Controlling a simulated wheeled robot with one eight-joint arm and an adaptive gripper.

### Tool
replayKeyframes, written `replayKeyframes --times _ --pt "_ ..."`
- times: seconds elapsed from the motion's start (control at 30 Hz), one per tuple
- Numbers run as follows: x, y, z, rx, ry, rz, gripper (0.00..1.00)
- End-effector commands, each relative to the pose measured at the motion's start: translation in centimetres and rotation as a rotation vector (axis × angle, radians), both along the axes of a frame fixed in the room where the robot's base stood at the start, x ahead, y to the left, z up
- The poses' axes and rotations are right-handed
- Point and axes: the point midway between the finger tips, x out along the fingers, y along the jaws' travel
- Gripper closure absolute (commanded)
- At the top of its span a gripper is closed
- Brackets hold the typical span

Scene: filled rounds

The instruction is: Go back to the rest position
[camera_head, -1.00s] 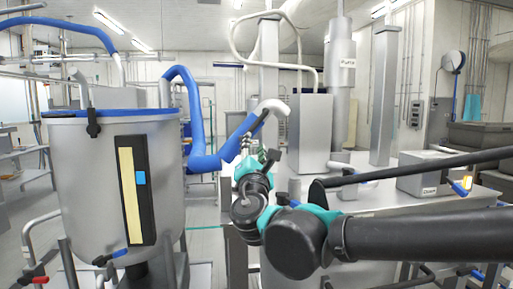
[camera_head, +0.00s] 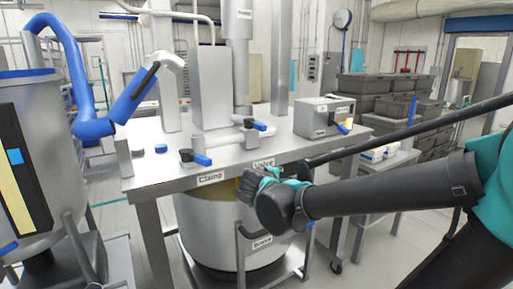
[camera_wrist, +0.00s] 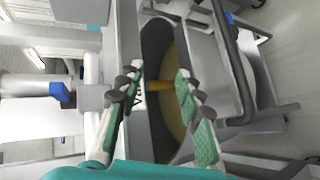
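My gripper (camera_wrist: 153,100) is open, its two green-padded fingers spread with nothing between them in the wrist view. In the head view my black and teal arm reaches in from the right.
A blue hose (camera_head: 100,125) and a large steel tank (camera_head: 55,140) stand at the left. Blue-handled valves (camera_head: 198,158) and a grey box (camera_head: 318,115) are on the table. Dark crates (camera_head: 385,85) are stacked behind at the right. Bare floor shows at the lower right of the wrist view.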

Motion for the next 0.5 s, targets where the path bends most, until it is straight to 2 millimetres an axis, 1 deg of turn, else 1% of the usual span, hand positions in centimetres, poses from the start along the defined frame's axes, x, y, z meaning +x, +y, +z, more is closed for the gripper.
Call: replayKeyframes --times 0.03,0.07,0.1,0.17,0.2,0.27,0.3,0.33,0.4,0.5 --pt "-0.7 -2.8 -2.3 0.073 0.045 -0.074 0.64" --pt "-1.2 -4.0 -3.7 0.120 0.071 -0.114 0.64" --pt "-2.0 -5.6 -5.4 0.183 0.106 -0.167 0.64" --pt "-3.4 -7.7 -7.9 0.278 0.153 -0.247 0.64" --pt "-4.4 -8.9 -9.6 0.344 0.182 -0.300 0.64" --pt "-6.1 -10.5 -11.9 0.442 0.224 -0.381 0.64" --pt "-7.2 -11.3 -13.4 0.511 0.248 -0.434 0.64" --pt "-8.1 -11.8 -14.4 0.562 0.267 -0.471 0.64" --pt "-10.2 -12.8 -16.7 0.682 0.305 -0.563 0.64" --pt "-12.9 -13.3 -19.4 0.851 0.349 -0.681 0.64"
